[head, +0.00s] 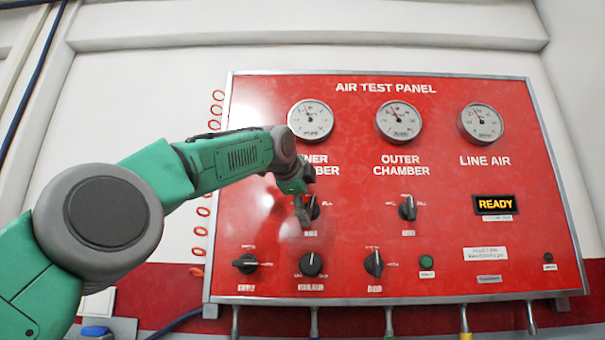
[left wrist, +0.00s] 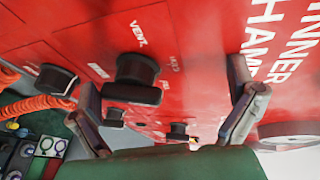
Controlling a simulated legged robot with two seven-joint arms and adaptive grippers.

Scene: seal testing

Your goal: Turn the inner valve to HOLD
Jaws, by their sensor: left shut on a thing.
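The inner valve (head: 314,207) is a black knob under the INNER CHAMBER gauge on the red panel. In the left wrist view a black knob (left wrist: 137,78) lies between the two fingers of my left gripper (left wrist: 166,84), near the word VENT. I cannot read which way the inner valve points. My right gripper is not in view.
The similar outer valve (head: 408,208) is to the right. A row of knobs, supply (head: 246,264), regulator (head: 311,264) and bleed (head: 374,263), runs below. A green button (head: 426,262) and a READY display (head: 493,204) are further right. Orange coiled hose (head: 203,211) hangs along the panel's left edge.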

